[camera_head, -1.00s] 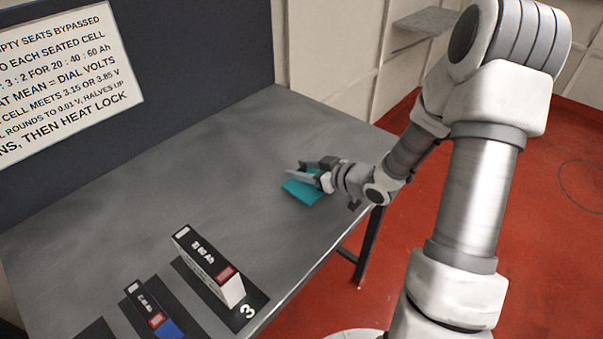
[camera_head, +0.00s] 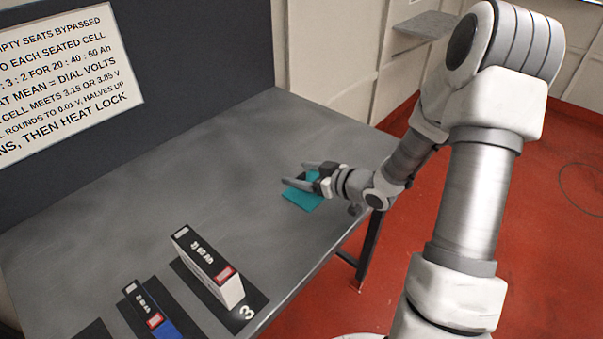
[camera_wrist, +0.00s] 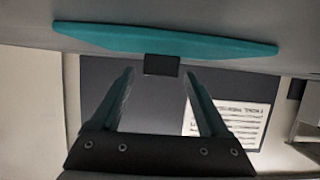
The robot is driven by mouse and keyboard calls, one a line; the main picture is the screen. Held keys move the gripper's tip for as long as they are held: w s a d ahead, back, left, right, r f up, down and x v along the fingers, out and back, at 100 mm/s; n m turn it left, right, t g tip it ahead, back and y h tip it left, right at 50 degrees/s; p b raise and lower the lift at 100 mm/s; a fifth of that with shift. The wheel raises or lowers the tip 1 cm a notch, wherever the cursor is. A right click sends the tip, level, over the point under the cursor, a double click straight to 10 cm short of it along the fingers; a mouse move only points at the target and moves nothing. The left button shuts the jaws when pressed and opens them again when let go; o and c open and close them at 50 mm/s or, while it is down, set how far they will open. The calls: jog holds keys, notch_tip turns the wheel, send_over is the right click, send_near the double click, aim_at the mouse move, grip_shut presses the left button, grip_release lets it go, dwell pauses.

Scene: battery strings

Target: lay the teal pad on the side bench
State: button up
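The teal pad (camera_head: 302,198) lies on the far right part of the grey bench, near its front edge. In the wrist view the pad (camera_wrist: 200,46) is seen nearly edge-on, as a wide thin slab with a small dark tab (camera_wrist: 162,65) at its middle. My gripper (camera_head: 294,173) is low over the pad and hides part of it. In the wrist view the fingers of my gripper (camera_wrist: 158,75) are apart, with the dark tab between or just beyond their tips. Gaps show on both sides of the tab.
The grey bench (camera_head: 180,190) has wide free room left of the pad. A black-and-white battery cell (camera_head: 210,268) stands by the mark 3, and a blue one (camera_head: 150,310) stands beside it. A sign (camera_head: 65,75) hangs on the dark back panel. A small grey shelf (camera_head: 425,24) is on the wall.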

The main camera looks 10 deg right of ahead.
jog(key=shift+s+f, duration=0.25)
jog(key=shift+f, duration=0.25)
jog(key=shift+r+p, duration=0.3)
jog(key=shift+p, duration=0.05)
jog(key=v, duration=0.4)
jog(key=p+v, duration=0.1)
jog(key=v, duration=0.3)
jog(key=r+p+v, duration=0.1)
jog(key=v, duration=0.3)
jog(key=shift+w, duration=0.25)
